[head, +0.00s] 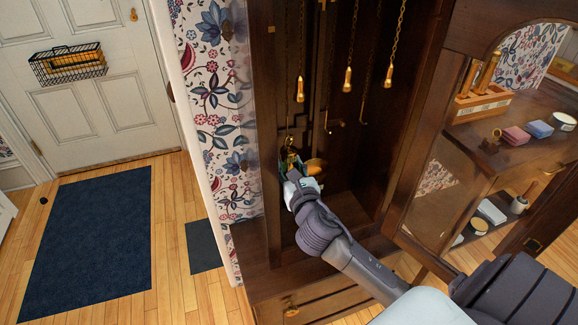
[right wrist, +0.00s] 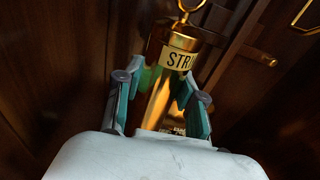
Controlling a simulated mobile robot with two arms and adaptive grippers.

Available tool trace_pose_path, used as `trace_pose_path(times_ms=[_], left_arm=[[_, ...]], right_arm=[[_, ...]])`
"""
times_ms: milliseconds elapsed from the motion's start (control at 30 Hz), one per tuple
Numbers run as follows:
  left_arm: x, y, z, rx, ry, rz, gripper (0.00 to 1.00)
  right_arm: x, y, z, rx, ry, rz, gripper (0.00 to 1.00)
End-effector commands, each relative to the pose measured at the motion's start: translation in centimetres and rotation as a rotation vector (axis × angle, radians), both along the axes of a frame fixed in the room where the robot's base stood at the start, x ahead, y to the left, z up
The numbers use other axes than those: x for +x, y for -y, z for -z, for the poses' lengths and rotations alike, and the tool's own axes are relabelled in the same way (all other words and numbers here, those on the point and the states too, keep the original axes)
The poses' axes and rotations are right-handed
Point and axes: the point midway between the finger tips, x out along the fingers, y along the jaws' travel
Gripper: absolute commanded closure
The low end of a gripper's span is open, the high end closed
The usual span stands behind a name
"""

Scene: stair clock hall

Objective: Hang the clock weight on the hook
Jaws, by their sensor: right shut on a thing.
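My right gripper (head: 292,168) is inside the open clock case (head: 262,120), low on its left side. In the right wrist view the gripper (right wrist: 160,98) is shut on the clock weight (right wrist: 158,92), a brass cylinder with a cream label reading "STR…". The rest of the label is cut off. A brass ring (right wrist: 190,8) tops the weight. In the head view the fingers cover most of the weight, and brass (head: 291,157) shows above them. A thin line hangs just above; I cannot tell whether it touches the ring. My left gripper is not in view.
Chains with brass ends (head: 300,90) (head: 347,80) (head: 389,76) hang in the case. Thin brass hooks (head: 337,123) hang lower. A rounded brass piece (head: 315,166) is beside my gripper. The glazed case door (head: 440,190) stands open at right.

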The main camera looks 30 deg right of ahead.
Motion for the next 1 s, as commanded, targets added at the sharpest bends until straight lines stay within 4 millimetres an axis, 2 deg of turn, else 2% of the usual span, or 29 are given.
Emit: trace_pose_path(times_ms=[33, 167, 200, 367, 667, 833, 1000], left_arm=[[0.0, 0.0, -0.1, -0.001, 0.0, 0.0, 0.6], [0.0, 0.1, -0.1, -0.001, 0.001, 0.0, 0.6], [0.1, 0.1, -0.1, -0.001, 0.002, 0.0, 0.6], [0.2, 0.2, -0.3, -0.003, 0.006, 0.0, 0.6], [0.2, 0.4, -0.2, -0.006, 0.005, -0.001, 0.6], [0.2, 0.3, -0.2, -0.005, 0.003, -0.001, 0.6], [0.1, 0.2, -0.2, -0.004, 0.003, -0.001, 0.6]], right_arm=[[0.1, 0.0, -0.6, -0.004, 0.011, -0.001, 1.0], [0.1, 0.0, -0.6, -0.004, 0.011, -0.001, 1.0], [0.1, 0.0, -0.6, -0.004, 0.011, -0.001, 0.57], [0.0, 0.0, -0.4, -0.002, 0.008, -0.001, 0.31], [0.0, 0.0, 0.3, 0.002, -0.008, 0.001, 0.31], [0.0, 0.0, -1.6, -0.001, 0.002, 0.0, 0.31], [0.1, 0.0, -5.2, -0.004, 0.006, -0.002, 0.31]])
